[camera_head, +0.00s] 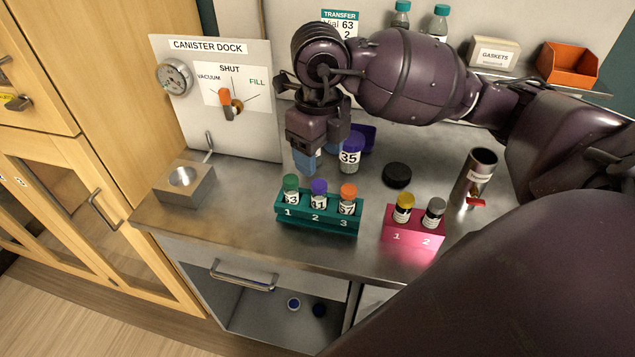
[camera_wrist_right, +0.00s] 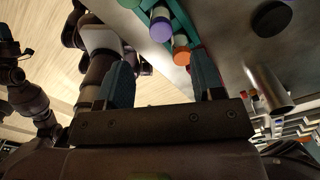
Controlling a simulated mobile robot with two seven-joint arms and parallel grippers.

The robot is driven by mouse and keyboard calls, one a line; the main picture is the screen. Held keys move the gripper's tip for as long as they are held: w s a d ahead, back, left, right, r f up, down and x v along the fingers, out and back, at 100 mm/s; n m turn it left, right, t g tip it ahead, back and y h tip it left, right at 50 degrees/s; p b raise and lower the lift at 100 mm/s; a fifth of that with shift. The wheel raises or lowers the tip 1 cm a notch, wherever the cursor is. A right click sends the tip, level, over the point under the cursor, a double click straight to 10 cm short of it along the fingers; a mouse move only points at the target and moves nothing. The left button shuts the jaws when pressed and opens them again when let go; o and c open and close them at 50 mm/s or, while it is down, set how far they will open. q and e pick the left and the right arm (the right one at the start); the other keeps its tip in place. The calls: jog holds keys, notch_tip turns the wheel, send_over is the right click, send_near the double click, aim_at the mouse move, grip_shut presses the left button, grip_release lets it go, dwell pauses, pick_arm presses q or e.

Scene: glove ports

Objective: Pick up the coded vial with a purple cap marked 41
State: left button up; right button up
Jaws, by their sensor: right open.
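A purple-capped vial (camera_head: 319,194) stands upright in slot 2 of the teal rack (camera_head: 290,221); its label is partly hidden and looks like 41. A green-capped vial (camera_head: 291,189) is in slot 1 and an orange-capped vial (camera_head: 348,198) in slot 3. In the right wrist view the purple cap (camera_wrist_right: 161,31) lies beyond the fingers, near the orange cap (camera_wrist_right: 181,57). My right gripper (camera_head: 305,162) is open, with blue fingertips above and behind the rack, apart from the vials. It also shows in the right wrist view (camera_wrist_right: 163,82). I do not see my left gripper.
A pink rack (camera_head: 412,237) with two vials, a black disc (camera_head: 397,175) and a metal cylinder (camera_head: 476,172) are to the right. A metal block (camera_head: 184,184) is left; bench between is clear.

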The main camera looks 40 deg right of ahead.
aim_at(320, 184)
notch_tip(320, 184, down, 5)
jog(key=shift+s+r, duration=0.1)
jog(key=shift+r, duration=0.05)
jog(key=shift+d+f+b, duration=0.1)
jog(key=shift+f+b, duration=0.25)
jog(key=shift+f, duration=2.65)
pick_arm(q)
jog(key=shift+s+a+f, duration=0.15)
jog(key=shift+s+f, duration=0.3)
jog(key=shift+f, duration=0.2)
pick_arm(e)
jog(key=shift+c, duration=0.3)
jog(key=c, duration=0.7)
jog(key=shift+c, duration=1.2)
pick_arm(q)
jog(key=shift+s+f, duration=0.15)
jog(key=shift+s, duration=0.15)
